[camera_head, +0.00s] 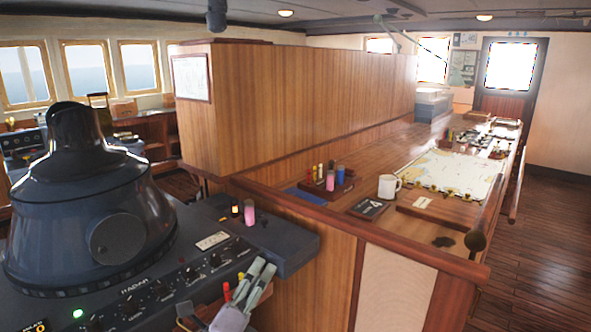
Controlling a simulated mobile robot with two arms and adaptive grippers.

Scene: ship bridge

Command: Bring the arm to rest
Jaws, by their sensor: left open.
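My left gripper (260,272) is at the bottom centre, by the front edge of the dark radar console (285,247). Its pale grey fingers point up and to the right. They are open, with nothing visible between them. Small red and yellow pieces show just left of the fingers; I cannot tell what they belong to. Most of my left arm is out of the picture. My right gripper is not in view.
A pink cylinder (249,213) stands on the console, left of the wooden chart counter (330,217). The counter holds a white mug (389,187), a chart (450,172) and a rack of coloured cylinders. A large dark radar hood (85,215) rises at left. Floor at right is clear.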

